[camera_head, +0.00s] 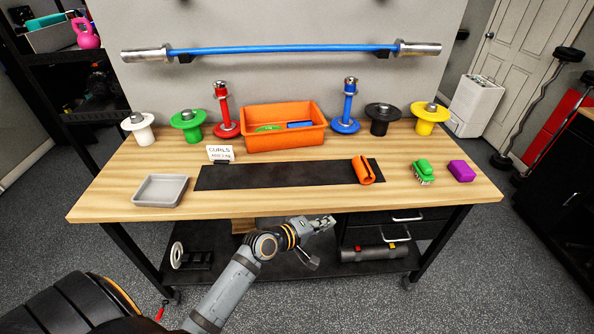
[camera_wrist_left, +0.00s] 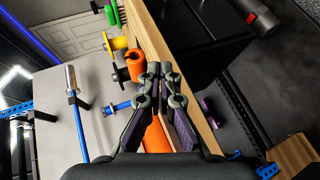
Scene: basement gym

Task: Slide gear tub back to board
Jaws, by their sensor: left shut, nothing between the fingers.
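The orange gear tub (camera_head: 283,138) stands upright at the back of the wooden bench, close to the grey back board (camera_head: 290,75). Whether it touches the board cannot be told. Green and blue items lie in it. Orange partly hidden behind the fingers in the left wrist view (camera_wrist_left: 156,136) appears to be the tub. My left gripper (camera_head: 328,221) is in front of the bench's front edge, well short of the tub. Its fingers (camera_wrist_left: 160,68) are shut and empty. My right gripper is not in view.
A red post (camera_head: 223,112) and a blue post (camera_head: 349,108) flank the tub. A black mat (camera_head: 270,176) lies in front of it, with an orange clip (camera_head: 364,170) at its right. A small sign (camera_head: 220,154) and a grey tray (camera_head: 160,190) stand left.

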